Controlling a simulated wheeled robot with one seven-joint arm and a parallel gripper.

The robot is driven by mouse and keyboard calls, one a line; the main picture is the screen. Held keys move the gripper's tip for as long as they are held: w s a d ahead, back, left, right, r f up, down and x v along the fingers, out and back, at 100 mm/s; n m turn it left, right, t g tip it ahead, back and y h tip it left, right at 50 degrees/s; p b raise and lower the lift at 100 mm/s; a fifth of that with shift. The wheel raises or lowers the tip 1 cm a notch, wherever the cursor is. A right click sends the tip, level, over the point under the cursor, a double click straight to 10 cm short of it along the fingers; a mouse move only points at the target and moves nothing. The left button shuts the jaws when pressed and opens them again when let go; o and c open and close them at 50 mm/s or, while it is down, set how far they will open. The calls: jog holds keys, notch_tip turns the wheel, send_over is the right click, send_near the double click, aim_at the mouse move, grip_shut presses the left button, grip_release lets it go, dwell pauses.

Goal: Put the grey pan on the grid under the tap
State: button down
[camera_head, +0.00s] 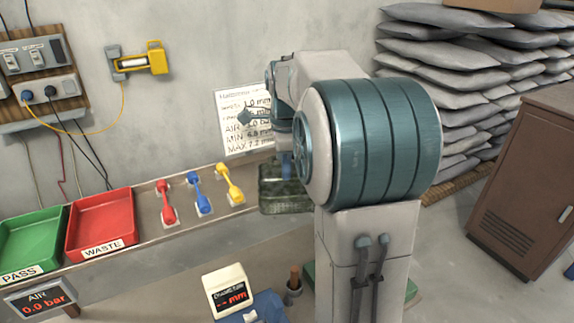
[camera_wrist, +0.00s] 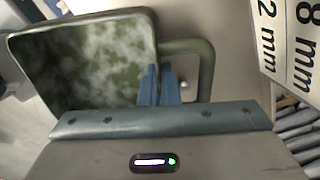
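No grey pan, grid or tap can be made out in either view. A dark green, mottled square tray (camera_head: 285,203) is at the right end of the bench, below my gripper (camera_head: 287,165). In the wrist view the tray (camera_wrist: 85,62) fills the upper left, with a green loop handle (camera_wrist: 208,65) on its right side. The blue fingers of my gripper (camera_wrist: 160,85) are close together at the tray's edge beside the handle. They look shut on that edge; their tips are partly hidden. Whether the tray touches the bench is hidden.
Green (camera_head: 32,245) and red (camera_head: 100,222) bins stand on the bench (camera_head: 150,225) at left. Red, blue (camera_head: 200,195) and yellow gauges lie between them and the tray. A written board (camera_head: 240,145) stands behind. A brown cabinet (camera_head: 530,180) and stacked grey sacks (camera_head: 440,55) are at right.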

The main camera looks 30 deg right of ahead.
jog(key=c, duration=2)
grip_release()
jog(key=shift+f, duration=0.15)
jog(key=o, duration=0.3)
